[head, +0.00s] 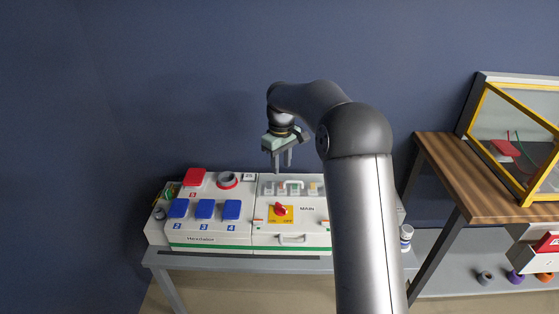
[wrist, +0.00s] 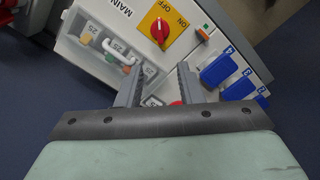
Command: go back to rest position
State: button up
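My gripper (head: 283,160) hangs above the back of the white socket box (head: 210,240), with its fingers pointing down. In the wrist view its two fingers (wrist: 158,85) stand apart with nothing held between them. The box carries a red rotary switch (head: 281,209) on a yellow plate, a row of breakers under a clear cover (head: 292,188), and several blue socket covers (head: 204,209). A red cover (head: 194,177) and a round socket with a red rim (head: 228,180) sit at the back left. The red switch also shows in the wrist view (wrist: 160,31).
The box stands on a grey table (head: 240,262) against a dark blue wall. A wooden table (head: 470,180) at the right bears a yellow-framed case (head: 515,130). A small white bottle (head: 406,238) stands right of the box. Air above the box at left is free.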

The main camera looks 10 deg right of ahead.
jog(key=s+a+r+m+p, duration=0.1)
jog(key=s+r+m+p, duration=0.3)
jog(key=s, duration=0.9)
jog(key=s+r+p, duration=0.2)
jog(key=s+r, duration=0.4)
jog(key=s, duration=0.8)
jog(key=s+f+m+p, duration=0.1)
jog(key=s+f+m, duration=0.1)
jog(key=s, duration=1)
jog(key=shift+f+p, duration=0.2)
jog(key=shift+p, duration=0.1)
